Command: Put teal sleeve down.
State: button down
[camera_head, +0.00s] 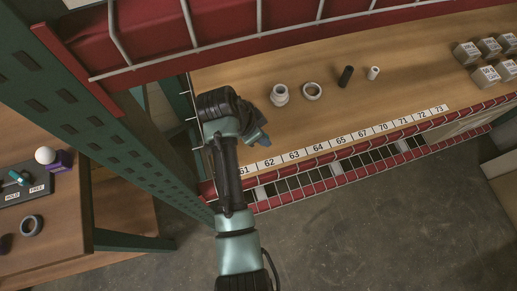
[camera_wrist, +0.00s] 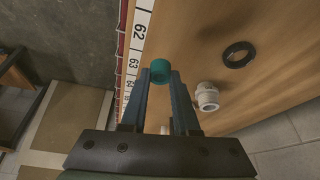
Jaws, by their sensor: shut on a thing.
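The teal sleeve (camera_wrist: 160,70) is a short, hollow cylinder between the fingertips of my gripper (camera_wrist: 161,77) in the wrist view. My gripper is shut on it, and the sleeve's open end shows. In the head view my gripper (camera_head: 262,141) is over the front part of the wooden shelf (camera_head: 230,78), near the numbers 61 and 62. The sleeve cannot be made out there. I cannot tell whether it touches the shelf.
A numbered strip (camera_head: 345,141) lines the front edge. Several grey blocks (camera_head: 466,54) stand right. A red wire-fronted shelf (camera_head: 155,30) is above.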

notch_tip(320, 180, up, 2)
jog(key=w+a+m, duration=0.1)
jog(key=m, duration=0.1)
jog(key=b, duration=0.1)
send_near(261, 148)
jog(key=shift+g, duration=0.4)
jog(key=x, duration=0.6)
jog(key=shift+w, duration=0.35)
jog(key=c, duration=0.7)
grip_release()
jog(key=shift+o, duration=0.2)
jog(key=p+v, duration=0.1)
jog(key=v, duration=1.1)
jog(key=shift+a+h, duration=0.25)
jog(key=shift+h, duration=0.05)
jog(key=shift+f, duration=0.1)
